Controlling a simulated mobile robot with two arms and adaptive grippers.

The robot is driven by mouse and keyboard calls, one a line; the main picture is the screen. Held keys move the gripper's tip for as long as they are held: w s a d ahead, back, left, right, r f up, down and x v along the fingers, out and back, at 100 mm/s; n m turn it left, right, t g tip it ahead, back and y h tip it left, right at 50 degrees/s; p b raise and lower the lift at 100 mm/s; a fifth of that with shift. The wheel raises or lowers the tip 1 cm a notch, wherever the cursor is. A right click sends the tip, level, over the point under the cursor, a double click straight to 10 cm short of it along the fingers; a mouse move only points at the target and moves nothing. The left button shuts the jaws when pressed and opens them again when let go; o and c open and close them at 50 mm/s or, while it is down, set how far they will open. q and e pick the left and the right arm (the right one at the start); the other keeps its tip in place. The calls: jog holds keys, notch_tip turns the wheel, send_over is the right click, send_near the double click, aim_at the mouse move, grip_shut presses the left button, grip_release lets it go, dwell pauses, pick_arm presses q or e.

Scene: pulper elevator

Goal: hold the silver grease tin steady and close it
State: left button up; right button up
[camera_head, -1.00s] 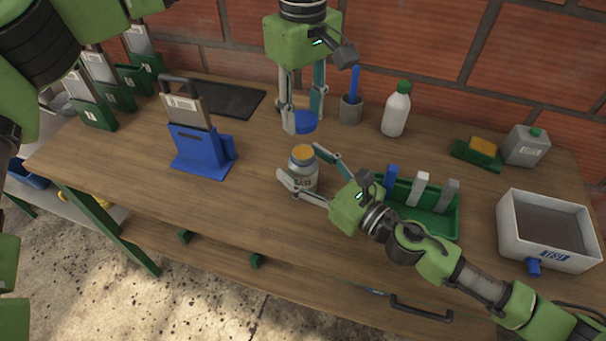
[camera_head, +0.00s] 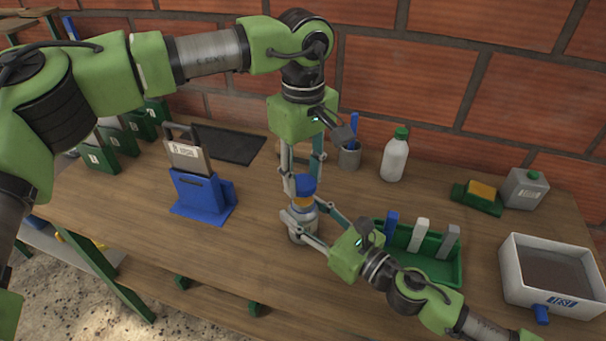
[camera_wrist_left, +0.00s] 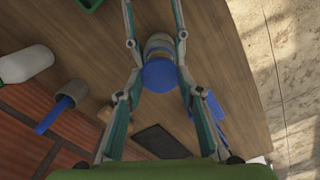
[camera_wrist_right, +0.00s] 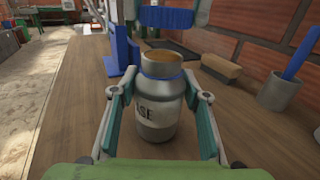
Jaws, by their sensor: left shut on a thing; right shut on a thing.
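The silver grease tin (camera_head: 298,236) stands upright on the wooden bench, its open mouth showing tan contents in the right wrist view (camera_wrist_right: 158,112). My right gripper (camera_head: 308,222) is shut on the tin's sides, one finger on each side. My left gripper (camera_head: 303,184) points down from above and is shut on the blue lid (camera_head: 306,186). The lid is above the tin's mouth; the right wrist view shows a gap between the lid (camera_wrist_right: 165,18) and the rim. In the left wrist view the lid (camera_wrist_left: 160,76) covers part of the tin.
A blue stand (camera_head: 203,197) is left of the tin. A green tray (camera_head: 437,268) with upright blocks is close on the right, with a white basin (camera_head: 515,279) beyond. Behind are a cup (camera_head: 349,157), a white bottle (camera_head: 395,158) and a wooden brush (camera_wrist_right: 222,69).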

aim_at(303, 217)
pick_arm(q)
jog(key=shift+f, duration=0.5)
jog(key=shift+f, duration=0.9)
jog(key=shift+f, duration=0.6)
jog(key=m, duration=1)
jog(key=shift+m, duration=0.4)
jog(key=m, duration=0.8)
jog(key=shift+m, duration=0.4)
